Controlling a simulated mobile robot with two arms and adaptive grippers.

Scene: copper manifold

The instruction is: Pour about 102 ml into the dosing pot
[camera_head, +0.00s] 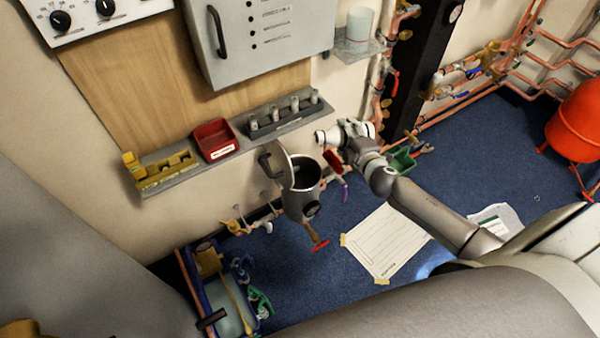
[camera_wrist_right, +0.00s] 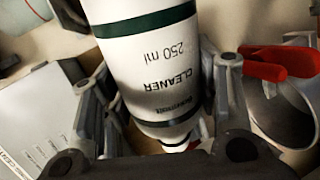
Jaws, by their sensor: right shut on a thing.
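The dosing pot (camera_head: 301,196) is a grey metal vessel at the wall, its lid (camera_head: 285,168) swung up on the left and its dark mouth open. My right gripper (camera_head: 346,135) is just right of and beyond the pot mouth in the head view. In the wrist view it is shut on a white bottle (camera_wrist_right: 150,68) with dark green bands, marked CLEANER and 250 ml. The bottle's exact tilt, its far end and any flow of liquid cannot be made out. My left gripper is out of view.
A wall shelf (camera_head: 230,150) behind the pot carries a red bin (camera_head: 214,140), a yellow block and several small grey cylinders. A grey cabinet (camera_head: 258,40) hangs above. Copper pipes and valves run along the wall. A taped paper sheet (camera_head: 385,242) lies on the blue floor.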

